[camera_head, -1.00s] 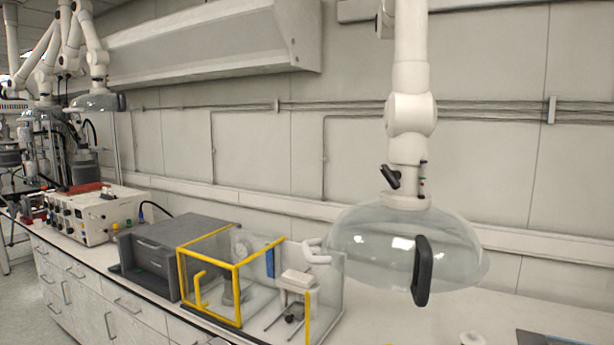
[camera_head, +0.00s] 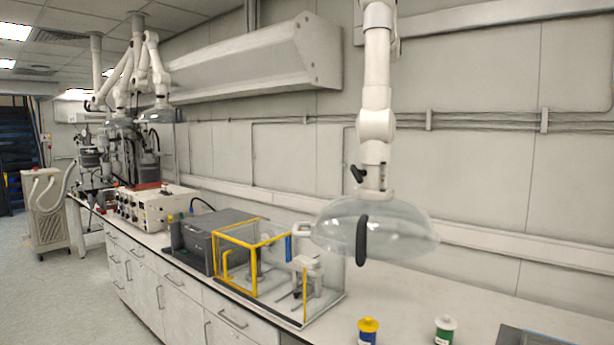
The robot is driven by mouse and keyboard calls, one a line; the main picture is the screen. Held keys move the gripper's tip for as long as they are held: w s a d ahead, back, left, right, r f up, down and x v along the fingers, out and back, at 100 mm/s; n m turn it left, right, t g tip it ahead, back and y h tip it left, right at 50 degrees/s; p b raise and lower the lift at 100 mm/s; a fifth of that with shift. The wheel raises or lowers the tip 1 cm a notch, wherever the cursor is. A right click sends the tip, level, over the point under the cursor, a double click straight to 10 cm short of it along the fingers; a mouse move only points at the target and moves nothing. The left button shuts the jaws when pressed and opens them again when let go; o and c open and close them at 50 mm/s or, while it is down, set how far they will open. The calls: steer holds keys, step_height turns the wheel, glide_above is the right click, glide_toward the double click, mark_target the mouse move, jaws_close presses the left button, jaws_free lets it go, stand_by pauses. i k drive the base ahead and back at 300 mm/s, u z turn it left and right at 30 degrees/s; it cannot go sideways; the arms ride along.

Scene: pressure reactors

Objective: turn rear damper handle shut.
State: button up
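A white fume extraction arm (camera_head: 376,124) hangs over the bench at the right, with a clear dome hood (camera_head: 402,230) at its lower end. A small black damper handle (camera_head: 357,173) sticks out, tilted, on the left of its tube above the dome. A larger black grip (camera_head: 362,240) stands upright on the dome's front. More white extraction arms (camera_head: 139,80) hang at the far left; their damper handles are too small to make out. I cannot tell which arm is the rear one. My gripper is not in view.
Blue and green jars (camera_head: 368,331) (camera_head: 445,331) stand at the front right. Open floor (camera_head: 60,295) lies at the left.

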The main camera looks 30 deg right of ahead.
mark_target(358, 174)
steer(key=z, duration=1.65)
steer(key=i, duration=0.25)
steer(key=u, duration=0.45)
